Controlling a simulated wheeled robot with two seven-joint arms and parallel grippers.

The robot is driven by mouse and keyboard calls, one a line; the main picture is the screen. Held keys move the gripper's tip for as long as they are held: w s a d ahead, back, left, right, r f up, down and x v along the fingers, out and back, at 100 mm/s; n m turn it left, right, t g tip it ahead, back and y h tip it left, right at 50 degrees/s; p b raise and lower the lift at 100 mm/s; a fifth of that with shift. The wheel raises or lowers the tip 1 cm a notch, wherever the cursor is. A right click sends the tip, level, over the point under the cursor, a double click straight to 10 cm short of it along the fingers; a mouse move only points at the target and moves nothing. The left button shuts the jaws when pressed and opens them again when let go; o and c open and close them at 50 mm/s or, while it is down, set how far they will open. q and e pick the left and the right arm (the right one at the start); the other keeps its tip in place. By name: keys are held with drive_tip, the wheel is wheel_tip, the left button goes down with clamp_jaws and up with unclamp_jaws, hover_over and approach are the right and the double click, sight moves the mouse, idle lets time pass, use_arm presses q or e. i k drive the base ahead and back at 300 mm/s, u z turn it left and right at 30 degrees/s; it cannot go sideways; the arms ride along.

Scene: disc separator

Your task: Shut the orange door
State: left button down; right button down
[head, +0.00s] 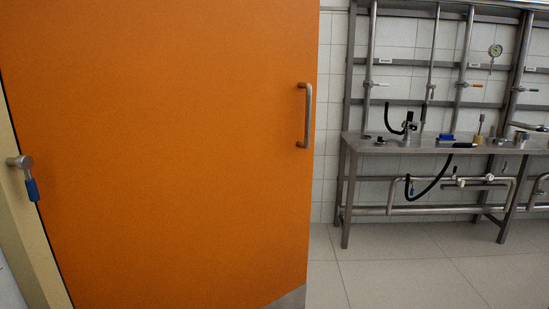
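The orange door (170,150) fills the left and middle of the head view, close in front of me. A grey metal pull handle (306,115) stands upright near its right edge. A cream frame or post (28,225) runs along its left edge, with a dark line between the two. The door's right edge stands free, with the room showing past it. A grey strip shows at its bottom right corner. Neither of my grippers is in the view.
A metal lever with a blue grip (27,178) sticks out at the far left. A steel bench (460,146) with pipes, valves, a gauge (495,50) and a black hose (430,187) stands along the white tiled wall. The tiled floor (400,268) before it is clear.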

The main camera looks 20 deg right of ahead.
sight(170, 143)
drive_tip(key=u, duration=0.4)
drive_tip(key=k, duration=0.95)
drive_tip(key=z, duration=0.75)
drive_tip(key=i, duration=2.05)
drive_tip(key=u, duration=0.65)
